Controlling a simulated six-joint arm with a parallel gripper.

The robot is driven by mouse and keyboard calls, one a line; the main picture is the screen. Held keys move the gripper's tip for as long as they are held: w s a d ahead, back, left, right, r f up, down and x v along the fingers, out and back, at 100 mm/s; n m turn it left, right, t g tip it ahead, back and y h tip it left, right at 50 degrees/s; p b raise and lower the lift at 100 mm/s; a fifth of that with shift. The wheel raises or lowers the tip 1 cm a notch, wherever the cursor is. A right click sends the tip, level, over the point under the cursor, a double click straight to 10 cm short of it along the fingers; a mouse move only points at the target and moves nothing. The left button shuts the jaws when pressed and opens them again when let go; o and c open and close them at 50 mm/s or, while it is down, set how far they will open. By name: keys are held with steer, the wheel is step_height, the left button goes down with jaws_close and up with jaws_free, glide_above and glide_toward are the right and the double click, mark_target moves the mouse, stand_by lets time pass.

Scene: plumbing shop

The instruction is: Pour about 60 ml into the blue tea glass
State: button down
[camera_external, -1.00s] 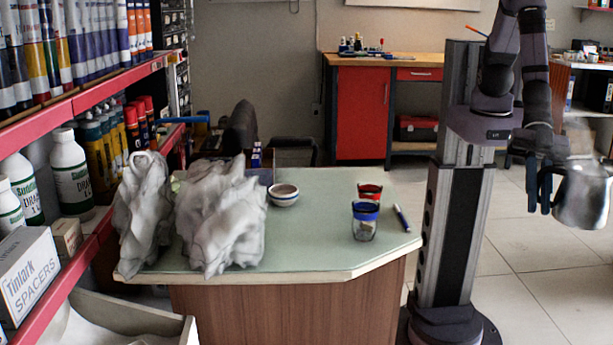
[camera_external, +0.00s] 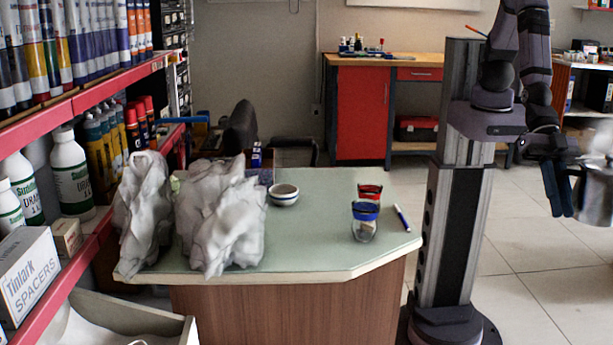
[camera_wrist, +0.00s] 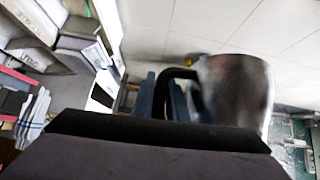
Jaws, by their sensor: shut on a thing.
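The blue tea glass (camera_external: 365,222), clear with a blue rim band, stands upright on the green-topped counter (camera_external: 318,245) near its right side. A red-banded glass (camera_external: 370,193) stands just behind it. My gripper (camera_external: 562,190) is at the far right, beyond the counter's edge, shut on the black handle of a metal pitcher (camera_external: 594,192). The pitcher is off the counter, roughly upright, and partly cut off by the picture's edge. In the wrist view the pitcher (camera_wrist: 236,92) is blurred, with its handle between my fingers (camera_wrist: 165,98). Its contents are hidden.
A white bowl (camera_external: 284,194) with a blue band stands left of the glasses. A pen (camera_external: 402,218) lies to their right. Crumpled grey-white shapes (camera_external: 225,215) fill the counter's left. A stocked red shelf (camera_external: 95,225) borders the left.

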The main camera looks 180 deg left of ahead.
steer(key=w+d+r+m+h+p, duration=0.1)
steer(key=d+m+p, duration=0.1)
steer(key=d, duration=1.2)
steer(key=w+d+r+m+h+p, duration=0.1)
steer(key=d+h+p, duration=0.15)
steer(key=d, duration=1.25)
steer(key=s+d+f+m+p, duration=0.15)
steer(key=s+d, duration=0.35)
steer(key=d, duration=0.5)
steer(key=s+d+f+p, duration=0.1)
steer(key=s+d+f, duration=0.1)
steer(key=s+d, duration=0.4)
steer(key=s+d+f+m+g+h+p, duration=0.1)
steer(key=s+d, duration=0.5)
steer(key=s, duration=0.8)
steer(key=s+d+f+m+g+p, duration=0.1)
steer(key=s+d+f, duration=0.3)
steer(key=s, duration=0.6)
steer(key=shift+d+f+h+p, duration=0.2)
steer(key=shift+d+p, duration=0.2)
steer(key=shift+d, duration=0.15)
steer(key=shift+d+f+h+p, duration=0.15)
steer(key=shift+d+p, duration=0.2)
steer(key=shift+d, duration=0.2)
steer(key=shift+s+a+f, duration=0.1)
steer(key=shift+s+f, duration=0.25)
steer(key=shift+s, duration=0.15)
steer(key=shift+a, duration=0.1)
